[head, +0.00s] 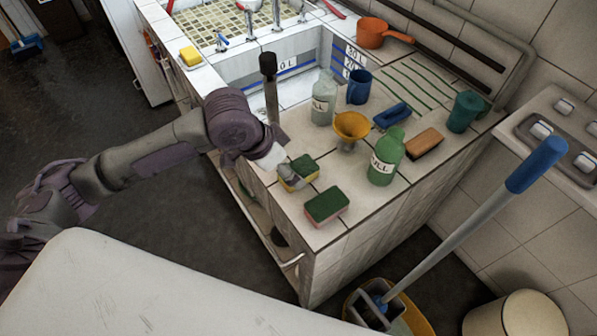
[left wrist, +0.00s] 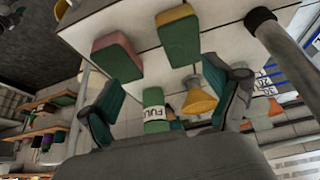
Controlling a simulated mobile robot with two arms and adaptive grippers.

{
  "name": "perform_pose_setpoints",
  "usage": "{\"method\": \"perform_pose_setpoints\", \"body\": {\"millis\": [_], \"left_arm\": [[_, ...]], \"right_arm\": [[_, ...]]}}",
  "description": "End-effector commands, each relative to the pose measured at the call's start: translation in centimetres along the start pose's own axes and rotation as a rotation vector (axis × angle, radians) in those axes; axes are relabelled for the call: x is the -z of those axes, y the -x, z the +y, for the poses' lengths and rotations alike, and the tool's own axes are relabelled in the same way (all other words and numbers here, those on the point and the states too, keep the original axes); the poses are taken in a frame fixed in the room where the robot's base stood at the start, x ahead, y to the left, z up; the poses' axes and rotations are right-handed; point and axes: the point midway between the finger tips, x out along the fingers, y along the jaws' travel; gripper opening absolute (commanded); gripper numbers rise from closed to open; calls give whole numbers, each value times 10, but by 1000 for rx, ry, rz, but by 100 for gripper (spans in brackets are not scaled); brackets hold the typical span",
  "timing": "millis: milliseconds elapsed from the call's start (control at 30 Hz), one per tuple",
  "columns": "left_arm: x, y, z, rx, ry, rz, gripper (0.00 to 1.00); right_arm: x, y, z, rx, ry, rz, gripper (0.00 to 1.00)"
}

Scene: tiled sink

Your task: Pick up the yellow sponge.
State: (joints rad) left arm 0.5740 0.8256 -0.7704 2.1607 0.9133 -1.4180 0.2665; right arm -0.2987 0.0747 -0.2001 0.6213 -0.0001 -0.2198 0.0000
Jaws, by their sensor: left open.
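A sponge with a yellow body and dark green top (head: 306,166) lies on the tiled counter, partly hidden behind my left gripper (head: 290,178). In the left wrist view the yellow-green sponge (left wrist: 178,36) lies beyond the open fingers of my left gripper (left wrist: 163,78), with nothing between them. A pink sponge with a green top (head: 326,205) lies closer to the counter's front corner; it also shows in the left wrist view (left wrist: 118,58). A plain yellow block (head: 190,56) sits on the far left ledge by the sink. My right gripper is not in view.
A yellow funnel (head: 351,127), a green bottle (head: 386,157), a clear bottle (head: 323,97) and a brown block (head: 424,143) stand or lie beyond the sponges. A dark upright post (head: 269,88) rises behind my gripper. A blue-handled mop (head: 470,225) leans at right.

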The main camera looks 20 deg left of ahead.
Motion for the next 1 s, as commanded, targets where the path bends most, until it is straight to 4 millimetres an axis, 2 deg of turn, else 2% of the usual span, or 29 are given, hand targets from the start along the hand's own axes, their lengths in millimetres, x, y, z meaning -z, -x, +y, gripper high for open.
{"method": "perform_pose_setpoints", "body": {"millis": [33, 100, 200, 300, 367, 700, 1000], "left_arm": [[2, 11, -15, 20, 3, -16, 90], [1, 21, -25, 25, 19, -37, 90], [0, 32, -35, 29, 37, -55, 90], [-1, 32, -38, 27, 47, -63, 90], [-1, 26, -38, 25, 50, -65, 90], [-5, -37, -39, 25, 49, -65, 90], [-5, -61, -37, 26, 47, -63, 90]], "right_arm": [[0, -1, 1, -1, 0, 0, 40], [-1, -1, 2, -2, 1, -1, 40], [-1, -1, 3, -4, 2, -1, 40], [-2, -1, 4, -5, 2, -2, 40], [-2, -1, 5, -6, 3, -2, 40], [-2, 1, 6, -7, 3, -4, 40], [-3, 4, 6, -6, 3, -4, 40]]}}
